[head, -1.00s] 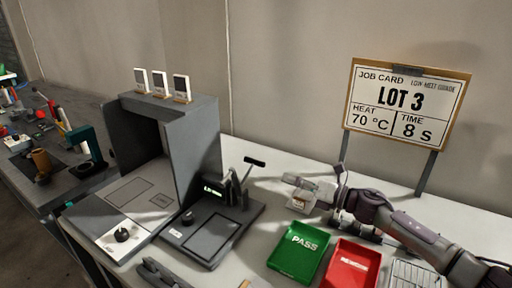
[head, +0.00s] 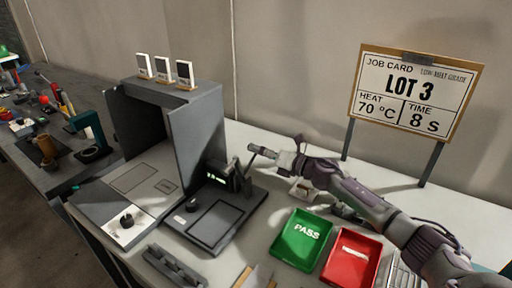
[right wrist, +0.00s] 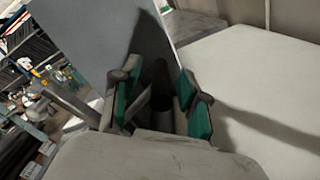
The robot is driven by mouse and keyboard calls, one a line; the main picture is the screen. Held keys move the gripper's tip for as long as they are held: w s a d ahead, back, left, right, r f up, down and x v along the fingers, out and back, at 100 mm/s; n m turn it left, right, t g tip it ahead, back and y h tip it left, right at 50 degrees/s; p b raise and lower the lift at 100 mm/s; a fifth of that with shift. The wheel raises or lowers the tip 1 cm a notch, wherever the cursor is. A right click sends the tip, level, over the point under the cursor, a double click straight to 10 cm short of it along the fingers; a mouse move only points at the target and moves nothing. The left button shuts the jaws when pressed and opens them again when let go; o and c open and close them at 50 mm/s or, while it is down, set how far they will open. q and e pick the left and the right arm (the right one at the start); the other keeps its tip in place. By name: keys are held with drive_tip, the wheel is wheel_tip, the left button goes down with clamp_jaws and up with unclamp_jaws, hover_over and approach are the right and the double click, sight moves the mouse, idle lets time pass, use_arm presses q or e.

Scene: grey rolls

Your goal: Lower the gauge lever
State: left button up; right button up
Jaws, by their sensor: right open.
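My right gripper (head: 277,155) is at the handle, reaching in from the right. In the right wrist view its green-padded fingers (right wrist: 155,88) are apart, with a dark bar (right wrist: 162,95), apparently the handle, between them. Contact cannot be told. My left gripper is not in view.
A grey booth (head: 196,125) with three small cards on top stands left of the gauge. A green PASS tray (head: 302,262) and a red tray (head: 350,268) lie in front of my right arm. A job card (head: 416,92) stands behind. A dark rack (head: 172,268) lies at the front.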

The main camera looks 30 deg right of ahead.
drive_tip(key=shift+w+a, duration=0.35)
drive_tip(key=shift+w, duration=0.3)
clamp_jaws()
